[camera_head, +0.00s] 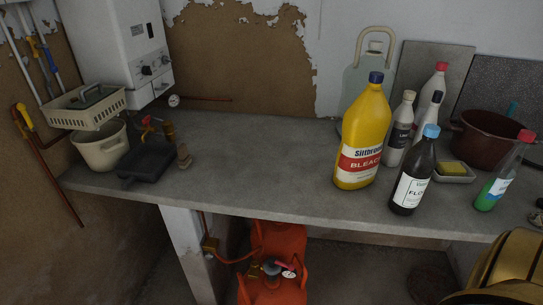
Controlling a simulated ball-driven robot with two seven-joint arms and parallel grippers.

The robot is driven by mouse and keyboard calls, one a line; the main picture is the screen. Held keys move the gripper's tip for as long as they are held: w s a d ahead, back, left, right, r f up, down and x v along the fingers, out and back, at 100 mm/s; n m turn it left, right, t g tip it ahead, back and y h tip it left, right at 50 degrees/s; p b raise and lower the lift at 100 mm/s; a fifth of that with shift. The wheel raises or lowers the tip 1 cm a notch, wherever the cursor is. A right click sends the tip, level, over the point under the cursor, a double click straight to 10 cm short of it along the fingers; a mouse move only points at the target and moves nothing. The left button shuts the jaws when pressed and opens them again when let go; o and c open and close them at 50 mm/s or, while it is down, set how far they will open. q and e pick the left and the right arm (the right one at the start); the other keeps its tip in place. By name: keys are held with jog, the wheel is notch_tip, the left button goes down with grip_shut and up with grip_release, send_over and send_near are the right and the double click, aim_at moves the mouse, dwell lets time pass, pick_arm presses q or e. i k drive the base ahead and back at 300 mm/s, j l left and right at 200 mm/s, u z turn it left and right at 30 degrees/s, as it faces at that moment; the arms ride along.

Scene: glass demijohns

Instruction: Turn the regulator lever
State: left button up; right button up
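An orange gas cylinder (275,240) stands under the counter, left of the picture's middle, with its lower part cut off by the bottom edge. A small dark grey regulator (271,268) sits on its top, with a small red and white part (289,273) beside it. An orange-brown hose (236,260) runs from the regulator's left side to a brass fitting (210,245) on the white counter support. The lever is too small to make out, so its position cannot be told. Neither of my grippers is in view, and nothing is seen touching the regulator.
The grey counter (260,150) overhangs the cylinder. A yellow bleach bottle (364,135), a brown bottle (414,178) and a green bottle (504,172) stand on its right part. The white support (190,250) is left of the cylinder. A gold, dark-trimmed object (515,265) fills the lower right corner.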

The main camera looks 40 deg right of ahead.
aim_at(273, 261)
jog(key=z, duration=1.2)
